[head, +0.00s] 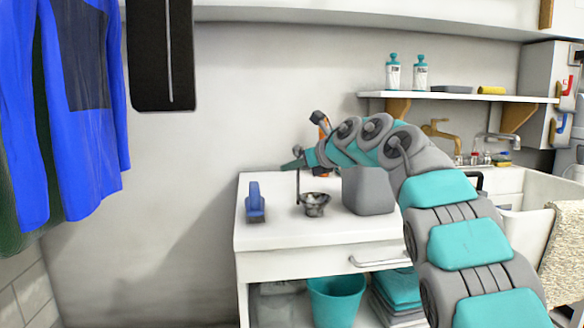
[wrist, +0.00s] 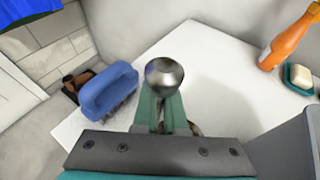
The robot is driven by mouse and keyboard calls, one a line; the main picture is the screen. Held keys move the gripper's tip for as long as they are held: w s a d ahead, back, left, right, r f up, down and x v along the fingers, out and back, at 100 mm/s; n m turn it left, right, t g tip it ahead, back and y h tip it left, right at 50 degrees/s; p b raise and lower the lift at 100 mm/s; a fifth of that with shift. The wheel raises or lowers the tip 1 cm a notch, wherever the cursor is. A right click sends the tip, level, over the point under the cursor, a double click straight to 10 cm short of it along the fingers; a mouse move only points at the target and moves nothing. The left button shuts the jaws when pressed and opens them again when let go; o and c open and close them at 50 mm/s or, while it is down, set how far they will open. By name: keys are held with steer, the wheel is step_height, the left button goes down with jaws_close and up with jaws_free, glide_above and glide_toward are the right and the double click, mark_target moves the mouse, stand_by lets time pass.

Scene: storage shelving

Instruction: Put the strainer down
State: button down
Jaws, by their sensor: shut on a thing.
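The strainer (head: 316,204) is a dark metal bowl at the counter, with a thin upright handle at its left. I cannot tell whether the bowl touches the counter (head: 270,230). My gripper (head: 294,164) points left above it, shut on the handle. In the wrist view, my gripper (wrist: 167,110) has its green fingers closed together around the handle. The handle's rounded shiny end (wrist: 165,76) stands out beyond the fingertips. The bowl is mostly hidden below the fingers there.
A blue brush (head: 255,203) stands on the counter left of the strainer. A grey box (head: 368,190) stands to its right. An orange bottle (wrist: 287,38) and a soap dish (wrist: 298,78) are at the back. Bare counter lies in front of the strainer.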

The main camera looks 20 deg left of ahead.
steer(key=c, duration=1)
jaws_free()
steer(key=shift+b+v, duration=0.4)
steer(key=shift+v, duration=5.7)
